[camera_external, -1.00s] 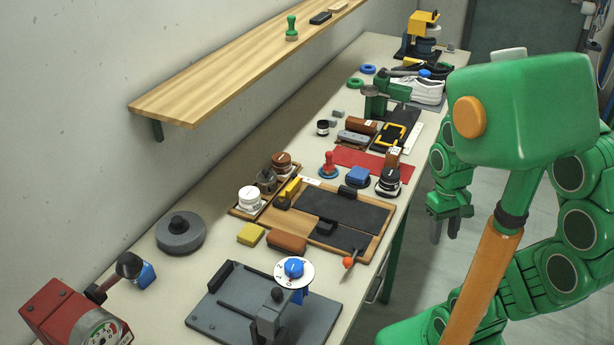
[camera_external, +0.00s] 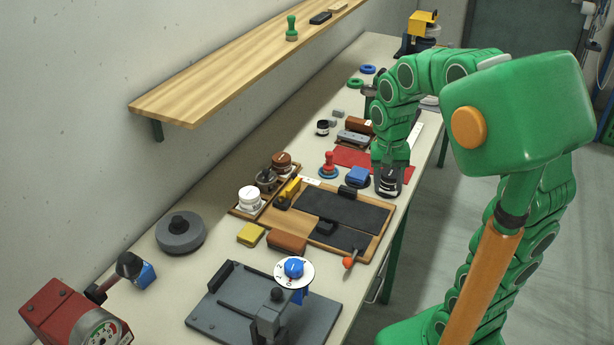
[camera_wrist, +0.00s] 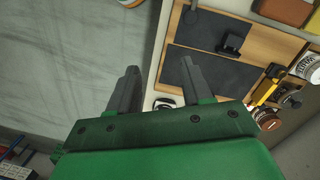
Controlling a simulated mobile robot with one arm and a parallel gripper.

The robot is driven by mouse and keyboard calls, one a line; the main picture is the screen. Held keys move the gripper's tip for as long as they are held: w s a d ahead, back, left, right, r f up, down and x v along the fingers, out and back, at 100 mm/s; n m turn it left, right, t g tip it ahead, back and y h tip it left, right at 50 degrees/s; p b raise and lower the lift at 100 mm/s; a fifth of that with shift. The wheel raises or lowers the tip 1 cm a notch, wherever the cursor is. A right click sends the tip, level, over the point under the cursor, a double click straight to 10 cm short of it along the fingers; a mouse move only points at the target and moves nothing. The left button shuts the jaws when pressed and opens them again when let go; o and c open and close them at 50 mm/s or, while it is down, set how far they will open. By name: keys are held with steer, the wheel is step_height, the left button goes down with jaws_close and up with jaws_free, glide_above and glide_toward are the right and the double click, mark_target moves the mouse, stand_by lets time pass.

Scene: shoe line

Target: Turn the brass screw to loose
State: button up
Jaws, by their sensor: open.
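I cannot make out a brass screw for certain in either view. My gripper (camera_external: 390,172) is pointing down over the far right side of the bench, close to a black jar with a white label (camera_external: 388,187). In the wrist view my gripper (camera_wrist: 160,84) is open, its two dark fingers spread with nothing held between them. A small white and black thing (camera_wrist: 164,103) shows beyond and below the fingers. The wooden board with dark pads (camera_external: 385,238) lies nearer the camera; it also shows in the wrist view (camera_wrist: 255,52).
A grey fixture plate (camera_external: 225,309) with a blue-knobbed dial (camera_external: 294,268) is in front. A shelf (camera_external: 215,77) overhangs the back.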

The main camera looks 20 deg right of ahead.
steer(key=w+a+f+m, duration=0.3)
steer(key=w+a, duration=0.5)
steer(key=w, duration=0.5)
steer(key=m+t, duration=0.1)
steer(key=m, duration=0.3)
glide_toward(281, 198)
steer(key=shift+s+d, duration=0.3)
steer(key=shift+d, duration=0.25)
steer(key=shift+w+a+f, duration=0.2)
steer(key=shift+a+f, duration=0.15)
steer(key=shift+f, duration=3.8)
jaws_close()
